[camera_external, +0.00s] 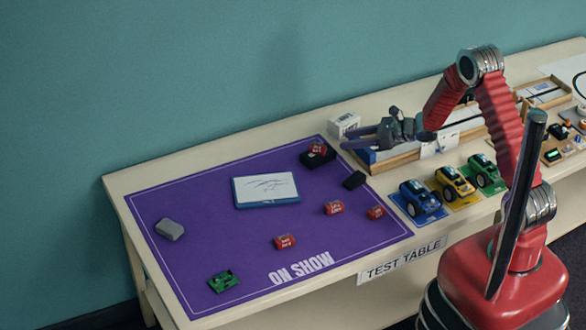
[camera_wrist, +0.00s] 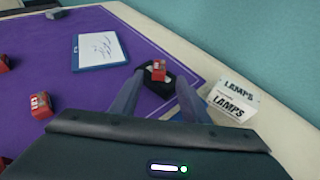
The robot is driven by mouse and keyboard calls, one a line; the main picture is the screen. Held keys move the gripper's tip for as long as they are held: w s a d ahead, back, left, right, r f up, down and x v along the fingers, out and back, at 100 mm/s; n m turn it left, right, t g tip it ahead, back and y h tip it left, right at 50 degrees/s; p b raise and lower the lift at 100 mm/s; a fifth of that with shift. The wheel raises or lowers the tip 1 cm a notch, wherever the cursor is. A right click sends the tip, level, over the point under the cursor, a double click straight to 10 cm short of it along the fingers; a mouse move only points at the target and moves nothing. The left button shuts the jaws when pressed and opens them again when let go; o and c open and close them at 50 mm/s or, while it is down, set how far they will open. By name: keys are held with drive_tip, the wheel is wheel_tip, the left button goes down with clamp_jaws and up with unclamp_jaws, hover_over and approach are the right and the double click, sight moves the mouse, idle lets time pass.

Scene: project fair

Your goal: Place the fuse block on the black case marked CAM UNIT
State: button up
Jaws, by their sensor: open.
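A red block (camera_external: 317,149) rests on top of a black case (camera_external: 312,162) at the mat's far right corner. In the wrist view, the red block (camera_wrist: 158,68) sits on the black case (camera_wrist: 160,88) beyond my fingers. Other red blocks lie on the mat: one at its front middle (camera_external: 284,241), one right of that (camera_external: 333,207), and one near the right edge (camera_external: 376,212). Their lettering and any marking on the case are too small to read, so I cannot tell which is the fuse block. My gripper (camera_external: 347,138) is open and empty, above and right of the case.
The purple mat (camera_external: 215,190) also holds a white board (camera_external: 266,189), a grey block (camera_external: 169,229), a green circuit board (camera_external: 223,281) and a small black item (camera_external: 354,180). A LAMPS box (camera_wrist: 234,98) stands right of the case. Toy cars (camera_external: 420,200) stand to the right.

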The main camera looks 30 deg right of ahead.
drive_tip(key=shift+r, duration=0.1)
drive_tip(key=s+a+r+n+g, duration=0.3)
drive_tip(key=s+r+n+g, duration=0.2)
drive_tip(key=s+r+n, duration=1.2)
drive_tip(key=s+d+r+n+h, duration=0.3)
drive_tip(key=s+d, duration=0.5)
drive_tip(key=s, duration=0.3)
drive_tip(key=s+d+r+n+t+h, duration=0.1)
drive_tip(key=s+d+r+n+h, duration=0.2)
drive_tip(key=s+d+n+h, duration=0.3)
drive_tip(key=s+d+n, duration=0.1)
drive_tip(key=s+d, duration=0.2)
drive_tip(key=s, duration=0.2)
drive_tip(key=shift+s, duration=0.2)
